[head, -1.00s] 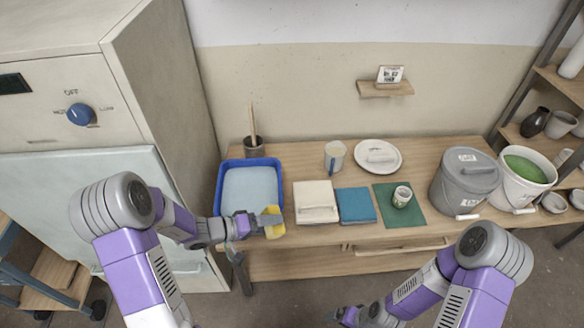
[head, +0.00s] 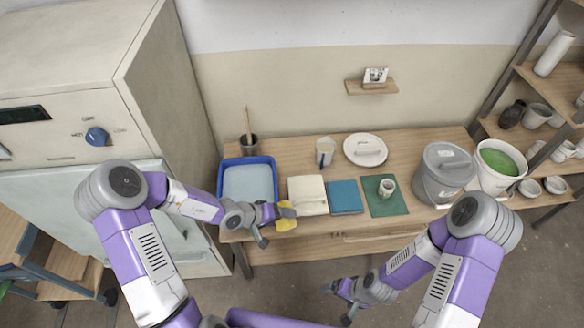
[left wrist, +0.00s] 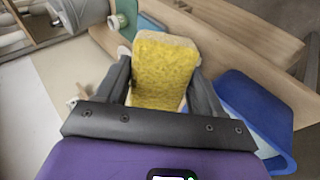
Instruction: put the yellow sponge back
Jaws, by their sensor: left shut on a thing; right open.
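The yellow sponge (head: 286,224) is at the front edge of the workbench, just right of the blue tray's front corner. My left gripper (head: 281,211) is shut on it. In the left wrist view the sponge (left wrist: 164,70) sits between the two fingers, yellow face towards the camera with a paler edge at the top. From the head view I cannot tell whether it touches the bench. My right gripper (head: 345,298) is open and empty, low in front of the bench. The blue tray (head: 221,187) holds pale liquid; its edge also shows in the left wrist view (left wrist: 262,97).
On the workbench (head: 290,160) stand a folded cream cloth (head: 307,195), a blue cloth (head: 345,197), a green mat (head: 397,206) with a cup, a white plate (head: 352,143), a mug (head: 325,151), a grey lidded bucket (head: 440,180) and a white bucket of green glaze (head: 490,182).

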